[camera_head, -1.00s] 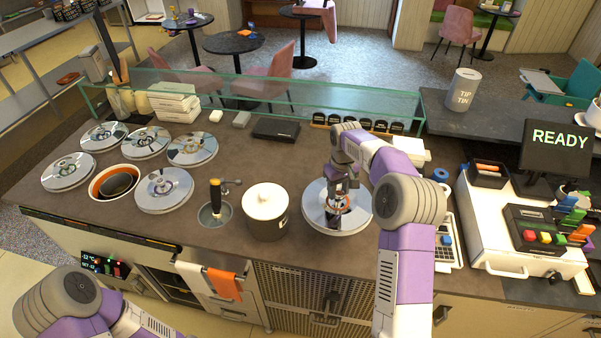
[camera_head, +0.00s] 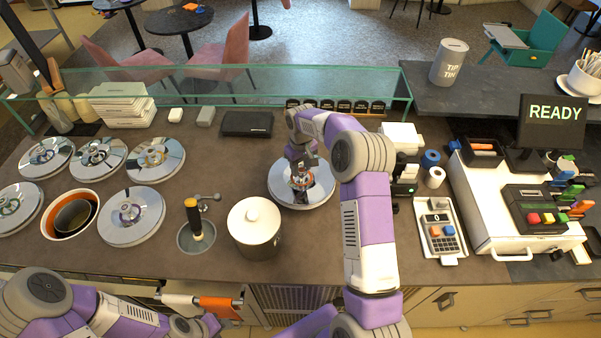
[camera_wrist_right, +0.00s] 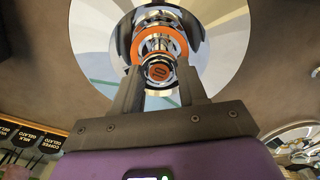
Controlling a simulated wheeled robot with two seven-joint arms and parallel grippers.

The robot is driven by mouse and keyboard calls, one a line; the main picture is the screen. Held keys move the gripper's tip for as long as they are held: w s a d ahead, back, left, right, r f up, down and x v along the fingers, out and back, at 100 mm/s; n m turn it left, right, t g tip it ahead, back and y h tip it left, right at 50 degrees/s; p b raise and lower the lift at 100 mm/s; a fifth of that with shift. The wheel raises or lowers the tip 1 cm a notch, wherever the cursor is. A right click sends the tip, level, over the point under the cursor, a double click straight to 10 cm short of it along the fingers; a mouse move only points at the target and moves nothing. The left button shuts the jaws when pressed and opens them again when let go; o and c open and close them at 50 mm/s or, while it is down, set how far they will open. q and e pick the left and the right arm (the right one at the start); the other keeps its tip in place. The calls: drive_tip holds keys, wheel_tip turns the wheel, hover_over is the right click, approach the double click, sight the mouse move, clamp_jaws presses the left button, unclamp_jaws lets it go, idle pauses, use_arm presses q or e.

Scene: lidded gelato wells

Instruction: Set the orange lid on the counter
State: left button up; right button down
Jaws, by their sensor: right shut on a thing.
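The orange lid is a round mirror-like disc (camera_head: 318,192) with a metal knob, seen over the counter (camera_head: 345,240) to the right of a white-lidded pot. The right wrist view shows the lid (camera_wrist_right: 225,55) from above, with an orange ring around its knob. My right gripper (camera_head: 302,168) is over the lid's centre, its fingers (camera_wrist_right: 159,76) shut on the knob. The lid looks level; I cannot tell whether its underside touches the counter. An open well with an orange rim (camera_head: 50,231) is at the left. My left arm shows at the lower left, its gripper out of frame.
Several lidded wells (camera_head: 132,222) surround the open one. The white-lidded pot (camera_head: 254,228) and a scoop in a round basin (camera_head: 195,237) stand left of the lid. Small labelled black holders (camera_head: 335,106) are behind it. A card reader (camera_head: 440,232) and till (camera_head: 520,215) are at the right.

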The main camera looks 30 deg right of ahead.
sight(301, 169)
drive_tip(key=shift+w+f, duration=0.1)
drive_tip(key=shift+f, duration=1.5)
drive_tip(key=shift+f, duration=0.2)
drive_tip(key=c, duration=0.6)
unclamp_jaws()
drive_tip(key=shift+r, duration=0.15)
wheel_tip(301, 169, up, 12)
drive_tip(key=shift+r, duration=0.1)
